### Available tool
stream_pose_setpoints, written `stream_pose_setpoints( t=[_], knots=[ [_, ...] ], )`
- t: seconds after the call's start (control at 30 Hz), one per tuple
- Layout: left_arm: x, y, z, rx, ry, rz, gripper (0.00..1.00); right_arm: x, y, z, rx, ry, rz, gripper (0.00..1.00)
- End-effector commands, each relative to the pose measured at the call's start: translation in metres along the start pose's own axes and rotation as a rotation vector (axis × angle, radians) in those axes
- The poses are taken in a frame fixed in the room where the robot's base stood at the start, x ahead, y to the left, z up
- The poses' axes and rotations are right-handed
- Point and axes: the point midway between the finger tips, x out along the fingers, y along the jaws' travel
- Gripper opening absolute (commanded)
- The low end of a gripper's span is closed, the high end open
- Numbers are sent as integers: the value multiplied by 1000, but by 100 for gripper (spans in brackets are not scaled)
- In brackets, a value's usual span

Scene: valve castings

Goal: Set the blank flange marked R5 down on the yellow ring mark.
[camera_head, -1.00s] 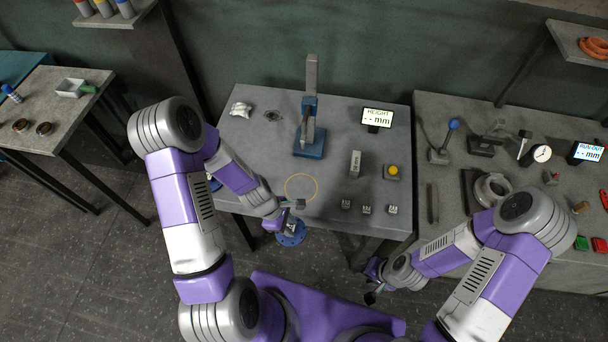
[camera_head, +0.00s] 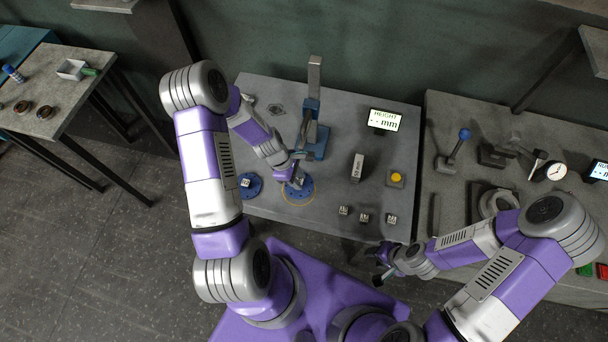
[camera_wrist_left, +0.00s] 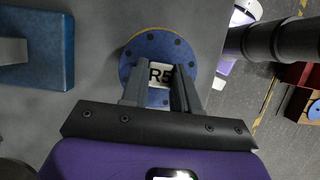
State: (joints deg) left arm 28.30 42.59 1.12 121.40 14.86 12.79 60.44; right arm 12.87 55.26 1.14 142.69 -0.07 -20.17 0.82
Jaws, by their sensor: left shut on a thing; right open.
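The blank flange marked R5 (camera_wrist_left: 151,49) is a blue disc with bolt holes and a pale block on top that reads R5. My left gripper (camera_wrist_left: 158,100) is shut on that block, and the flange also shows under the gripper in the head view (camera_head: 304,189). The flange is over the yellow ring mark (camera_head: 291,202), whose arc shows at its lower left; a thin yellow edge also shows in the wrist view. I cannot tell whether the flange touches the table. My right gripper (camera_head: 380,277) is open and empty in front of the table's edge.
A second blue flange (camera_head: 252,190) lies just left of the ring. A blue-based height stand (camera_head: 315,143) is behind it. A grey block (camera_head: 357,167), a yellow button (camera_head: 396,178) and several small marked blocks (camera_head: 364,217) stand to the right.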

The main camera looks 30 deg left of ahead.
Motion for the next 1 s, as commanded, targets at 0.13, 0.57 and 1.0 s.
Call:
stream_pose_setpoints(
  t=[0.13,0.57,1.0],
  knots=[
    [2,1,-2,-2,-1,0,0,2,1,0,0,0,0,43],
    [32,1,-16,-6,-1,2,0,24,9,-1,0,-1,0,43],
    [34,0,-17,-6,0,1,49,26,10,-1,0,0,0,43]
  ],
)
